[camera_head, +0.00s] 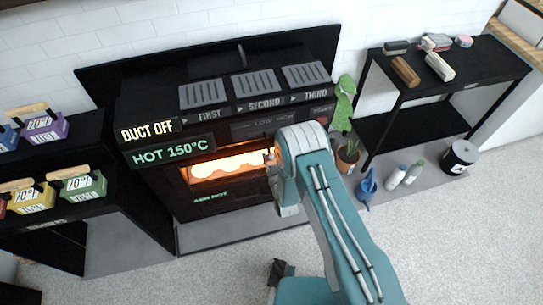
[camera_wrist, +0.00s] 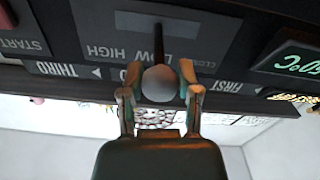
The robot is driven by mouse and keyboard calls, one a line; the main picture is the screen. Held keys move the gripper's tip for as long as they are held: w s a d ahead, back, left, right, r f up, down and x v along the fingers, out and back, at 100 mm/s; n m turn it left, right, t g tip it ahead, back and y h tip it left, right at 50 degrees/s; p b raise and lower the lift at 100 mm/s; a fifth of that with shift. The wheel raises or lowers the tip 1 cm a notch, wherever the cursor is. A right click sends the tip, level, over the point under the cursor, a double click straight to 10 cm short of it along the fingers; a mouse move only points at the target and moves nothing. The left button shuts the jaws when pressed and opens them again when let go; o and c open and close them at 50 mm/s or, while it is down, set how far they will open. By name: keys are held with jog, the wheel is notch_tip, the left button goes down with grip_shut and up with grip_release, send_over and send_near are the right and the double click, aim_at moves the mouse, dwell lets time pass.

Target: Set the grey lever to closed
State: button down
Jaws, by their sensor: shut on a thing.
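The grey lever shows in the wrist view as a round grey knob (camera_wrist: 159,84) on a thin dark shaft. It stands out from a black control panel (camera_wrist: 80,15) marked CLOSED, LOW and HIGH, seen upside down. The shaft appears in front of the LOW word, with CLOSED to its right in this view. My gripper (camera_wrist: 160,76) has its two fingers on either side of the knob and is shut on it.
The lit oven window (camera_head: 228,165) is close to my wrist. Signs reading DUCT OFF (camera_head: 147,130) and HOT 150°C (camera_head: 170,151) hang at its left.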

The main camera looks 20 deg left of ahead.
jog(key=s+a+m+t+h, duration=0.1)
jog(key=a+m+h, duration=0.1)
jog(key=a, duration=0.5)
jog(key=shift+s+t+h, duration=0.25)
jog(key=shift+t+h, duration=0.05)
jog(key=shift+h, duration=0.4)
jog(key=shift+a, duration=0.2)
jog(key=shift+c, duration=1.5)
grip_release()
jog(key=shift+s, duration=0.1)
jog(key=v, duration=1.1)
jog(key=shift+s, duration=0.4)
